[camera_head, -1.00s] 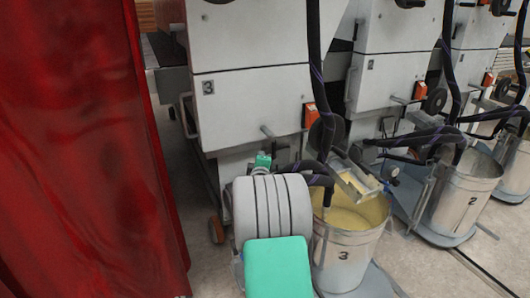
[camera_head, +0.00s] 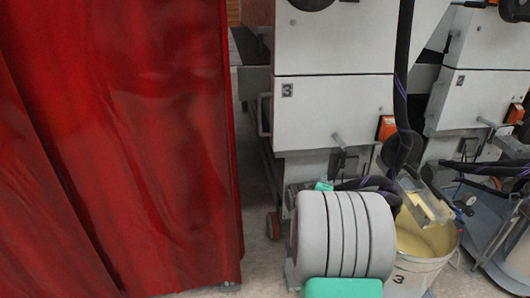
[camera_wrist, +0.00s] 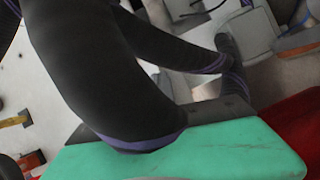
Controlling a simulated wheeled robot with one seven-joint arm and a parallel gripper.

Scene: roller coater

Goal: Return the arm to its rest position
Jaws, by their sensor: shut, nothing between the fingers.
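In the head view my arm shows as a grey ribbed housing (camera_head: 345,235) with a green cover (camera_head: 343,288) below it. It is folded in front of machine 3, left of bucket 3. I cannot make out my gripper's fingers in the head view. In the wrist view a green block with a dark part of my gripper (camera_wrist: 235,108) fills the lower edge. It is shut with nothing held. A thick black hose (camera_wrist: 100,75) passes close in front of the camera and hides part of the view; its purple band overlaps the green block.
A red curtain (camera_head: 120,150) fills the left side. Machine 3 (camera_head: 335,110) stands behind my arm. Bucket 3 (camera_head: 420,270), with yellow contents, stands close on the right, with black hoses (camera_head: 402,90) hanging above it. Some bare floor shows between curtain and arm.

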